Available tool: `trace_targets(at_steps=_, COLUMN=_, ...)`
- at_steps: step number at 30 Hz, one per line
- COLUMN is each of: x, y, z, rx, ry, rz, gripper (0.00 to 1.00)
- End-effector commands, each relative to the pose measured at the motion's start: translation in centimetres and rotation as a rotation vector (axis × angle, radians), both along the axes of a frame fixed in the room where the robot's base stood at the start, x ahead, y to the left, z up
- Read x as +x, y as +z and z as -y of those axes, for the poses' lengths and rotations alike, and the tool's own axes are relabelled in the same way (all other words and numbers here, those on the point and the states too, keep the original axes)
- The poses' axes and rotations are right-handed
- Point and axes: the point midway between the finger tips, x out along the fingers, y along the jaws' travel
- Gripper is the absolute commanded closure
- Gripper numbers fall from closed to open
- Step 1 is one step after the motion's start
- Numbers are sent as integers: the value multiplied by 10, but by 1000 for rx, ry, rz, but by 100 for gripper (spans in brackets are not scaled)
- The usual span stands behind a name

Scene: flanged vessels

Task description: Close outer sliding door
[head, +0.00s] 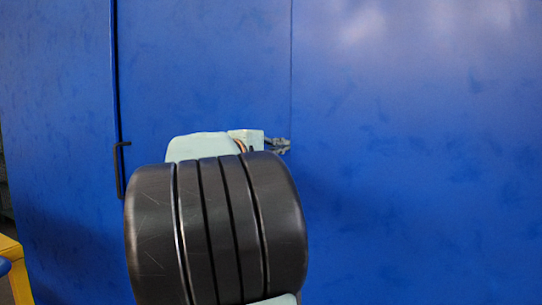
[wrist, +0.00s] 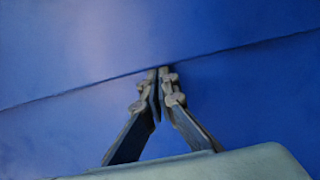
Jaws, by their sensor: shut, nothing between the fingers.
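A wide blue wall of flat panels fills the head view. A dark vertical gap runs down its left part, with a black bar handle (head: 120,172) beside it. A thin vertical seam separates the middle blue panel (head: 205,70) from the right blue panel (head: 420,150). I cannot tell for certain which panel is the sliding door. My gripper (head: 284,146) is at the seam, well right of the handle. In the wrist view my gripper (wrist: 160,73) is shut and empty, its tips close to the seam line. Whether they touch the panel is unclear.
My dark arm link hides the lower middle of the wall in the head view. A yellow object (head: 12,268) stands at the lower left edge. The right panel's face is smooth and clear of objects.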

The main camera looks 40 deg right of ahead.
Motion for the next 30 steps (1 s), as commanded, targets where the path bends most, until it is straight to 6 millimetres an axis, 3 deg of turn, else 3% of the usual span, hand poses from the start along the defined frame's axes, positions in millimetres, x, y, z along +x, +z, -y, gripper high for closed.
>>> trace_targets(at_steps=9, x=-19, y=-1, z=8, rx=0, ry=0, rz=1, gripper=100)
trace_targets(at_steps=30, x=-23, y=-1, z=10, rx=1, ry=-11, rz=1, gripper=100)
